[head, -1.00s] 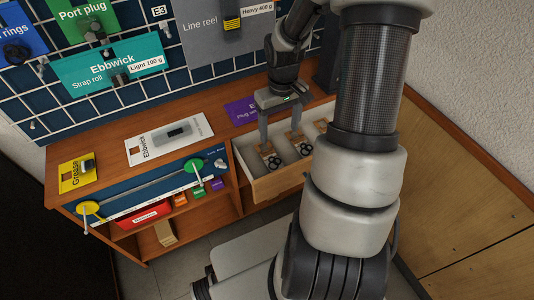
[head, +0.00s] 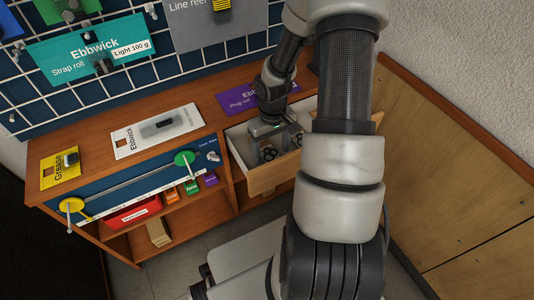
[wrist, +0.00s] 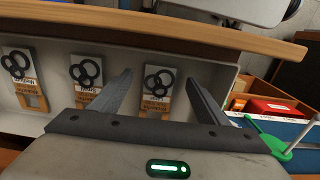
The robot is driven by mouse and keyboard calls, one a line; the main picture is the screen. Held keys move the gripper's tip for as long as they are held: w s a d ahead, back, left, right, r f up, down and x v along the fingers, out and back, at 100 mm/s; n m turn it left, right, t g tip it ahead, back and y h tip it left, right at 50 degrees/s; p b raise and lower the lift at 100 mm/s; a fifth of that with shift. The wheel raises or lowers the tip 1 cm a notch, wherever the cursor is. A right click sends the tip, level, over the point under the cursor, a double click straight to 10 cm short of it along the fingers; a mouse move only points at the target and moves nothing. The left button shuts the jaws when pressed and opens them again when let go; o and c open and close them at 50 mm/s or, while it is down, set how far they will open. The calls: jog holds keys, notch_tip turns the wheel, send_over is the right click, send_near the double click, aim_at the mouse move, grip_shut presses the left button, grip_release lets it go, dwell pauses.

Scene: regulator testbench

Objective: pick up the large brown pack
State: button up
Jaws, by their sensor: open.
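Three packs lie in a row in the open drawer, each a grey card with black rings and a brown label. In the wrist view they are the left pack (wrist: 22,78), the middle pack (wrist: 87,82) and the right pack (wrist: 158,90). The label words are too small to read surely, so I cannot tell which is the large one. My gripper (wrist: 160,78) is open, its fingers either side of the right pack. In the head view my gripper (head: 277,148) is down at the drawer, hiding part of the packs.
The drawer's wooden front (head: 272,178) and its side walls bound the space around the packs. A purple card (head: 240,99) lies on the counter behind. A red box (head: 133,213) and a tan block (head: 158,232) are on the shelves to the left.

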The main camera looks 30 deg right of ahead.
jog(key=shift+f, duration=0.5)
jog(key=c, duration=1.1)
jog(key=shift+r, duration=0.1)
